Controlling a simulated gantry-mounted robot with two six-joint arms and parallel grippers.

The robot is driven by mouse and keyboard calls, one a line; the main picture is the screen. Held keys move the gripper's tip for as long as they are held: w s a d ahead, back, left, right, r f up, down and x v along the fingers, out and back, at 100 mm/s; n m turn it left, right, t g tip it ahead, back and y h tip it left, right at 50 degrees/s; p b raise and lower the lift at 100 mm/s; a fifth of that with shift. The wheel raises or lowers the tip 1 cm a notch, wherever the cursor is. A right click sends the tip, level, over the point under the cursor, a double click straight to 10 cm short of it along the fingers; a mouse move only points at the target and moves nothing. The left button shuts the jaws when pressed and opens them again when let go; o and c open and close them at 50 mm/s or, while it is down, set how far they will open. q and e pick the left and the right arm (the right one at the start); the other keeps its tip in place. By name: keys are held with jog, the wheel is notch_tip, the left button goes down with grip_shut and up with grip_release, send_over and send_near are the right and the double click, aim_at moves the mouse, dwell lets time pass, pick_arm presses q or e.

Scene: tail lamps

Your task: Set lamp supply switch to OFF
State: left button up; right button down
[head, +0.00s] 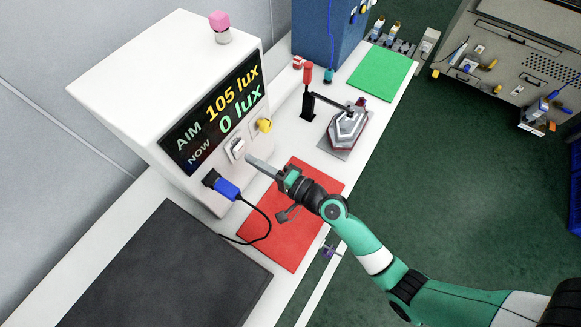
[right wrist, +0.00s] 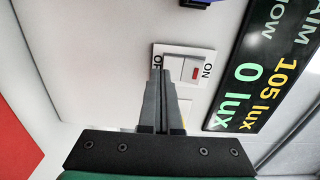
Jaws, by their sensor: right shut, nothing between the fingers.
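The lamp supply switch (head: 236,149) is a white rocker on the front of a white box (head: 140,75). In the right wrist view the switch (right wrist: 187,68) has a small red mark towards its ON label; its other label is partly hidden by my fingers. I cannot tell for sure which side is pressed in. My right gripper (head: 251,162) is shut and empty, its tips pointing at the box front just by the switch. In the right wrist view the fingertips (right wrist: 160,76) overlap the label end of the switch opposite ON; contact cannot be told. My left gripper is not in view.
The box display (head: 212,113) reads AIM 105 lux, NOW 0 lux. A yellow knob (head: 264,125) and a blue plug (head: 228,188) with a black cable flank the switch. A red mat (head: 300,225) lies below my arm. A clamped lamp (head: 347,128) stands further back.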

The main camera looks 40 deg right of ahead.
jog(key=b+v, duration=0.1)
jog(key=v, duration=1.2)
jog(key=shift+f, duration=0.6)
jog(key=shift+a, duration=0.15)
